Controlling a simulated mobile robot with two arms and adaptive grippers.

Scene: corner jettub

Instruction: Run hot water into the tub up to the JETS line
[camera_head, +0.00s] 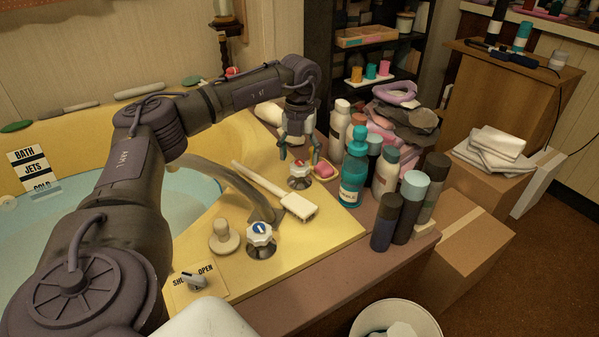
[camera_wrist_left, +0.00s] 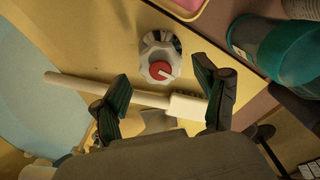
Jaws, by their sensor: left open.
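The yellow tub (camera_head: 240,130) holds pale blue water (camera_head: 195,195). A sign on its wall (camera_head: 33,170) reads BATH, JETS and, lowest, COLD; the water surface lies near the COLD label, below JETS. A red-centred knob (camera_head: 300,176) stands on the deck, also in the left wrist view (camera_wrist_left: 160,69). A blue-centred knob (camera_head: 260,237) stands nearer. A grey spout (camera_head: 222,178) reaches over the water; my arm partly hides it. My left gripper (camera_head: 297,152) is open and empty above the red knob, apart from it as far as I can tell. My right gripper is not in view.
A long-handled brush (camera_head: 280,191) lies between the knobs. A lever on a SHUT/OPEN plate (camera_head: 194,281) and a beige stopper-like piece (camera_head: 223,238) are nearby. Several bottles, including a teal one (camera_head: 353,172), crowd the right. A pink soap dish (camera_head: 323,170) sits beside the red knob.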

